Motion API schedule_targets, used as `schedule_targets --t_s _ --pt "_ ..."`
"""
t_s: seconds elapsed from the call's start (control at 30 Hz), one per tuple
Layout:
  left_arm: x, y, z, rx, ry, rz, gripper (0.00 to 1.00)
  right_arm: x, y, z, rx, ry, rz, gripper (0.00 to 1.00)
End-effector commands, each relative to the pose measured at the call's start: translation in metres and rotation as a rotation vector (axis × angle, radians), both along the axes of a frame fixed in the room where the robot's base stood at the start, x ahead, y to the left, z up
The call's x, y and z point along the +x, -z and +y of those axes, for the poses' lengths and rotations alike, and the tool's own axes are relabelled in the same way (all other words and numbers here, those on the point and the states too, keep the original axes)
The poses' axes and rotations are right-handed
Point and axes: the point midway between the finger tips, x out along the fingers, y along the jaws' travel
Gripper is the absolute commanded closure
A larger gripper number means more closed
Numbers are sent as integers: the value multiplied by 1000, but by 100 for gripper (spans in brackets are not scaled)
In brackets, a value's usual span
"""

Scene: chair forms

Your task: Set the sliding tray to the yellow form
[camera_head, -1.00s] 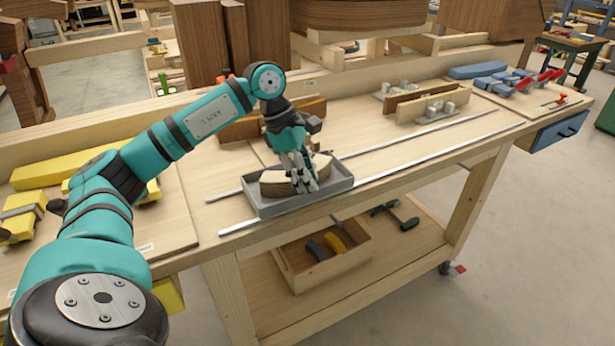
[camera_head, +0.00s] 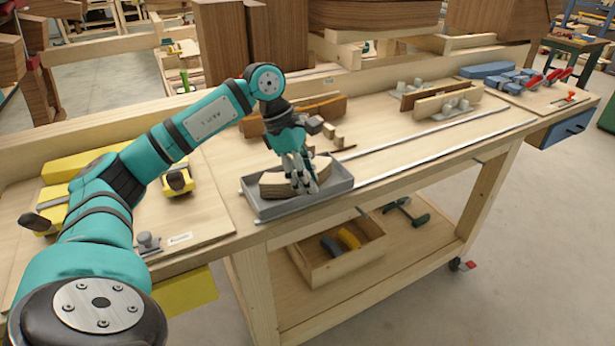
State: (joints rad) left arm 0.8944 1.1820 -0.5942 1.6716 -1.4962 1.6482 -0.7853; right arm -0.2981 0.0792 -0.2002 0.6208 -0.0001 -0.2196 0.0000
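The sliding tray (camera_head: 262,211) is a shallow grey tray at the left end of two metal rails (camera_head: 425,146) on the bench. A curved wooden piece (camera_head: 275,187) lies in it. My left gripper (camera_head: 303,186) is down at the tray, its fingers over the wooden piece and touching or very close to it. Whether the fingers are closed on it is unclear. The yellow form (camera_head: 78,164) is on a board left of the tray, partly hidden by my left arm. A yellow clamp (camera_head: 177,181) sits at its right. My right gripper is not in view.
An orange-brown wooden form (camera_head: 318,108) stands behind the tray. A pale wooden form (camera_head: 445,102) is farther right, and a blue form (camera_head: 487,70) with red-handled clamps is at the far right. An open wooden box (camera_head: 335,265) sits on the lower shelf.

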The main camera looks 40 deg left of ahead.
Motion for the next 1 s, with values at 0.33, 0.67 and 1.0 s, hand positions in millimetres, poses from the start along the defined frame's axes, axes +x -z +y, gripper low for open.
schedule_targets --t_s 0.33,0.67,1.0 --pt "-1 -1 1 2 -1 2 65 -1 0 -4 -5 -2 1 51" --pt "-8 -46 19 2 -4 -4 65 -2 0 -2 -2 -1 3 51" --pt "-18 -103 40 1 -2 -3 65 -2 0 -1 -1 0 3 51"
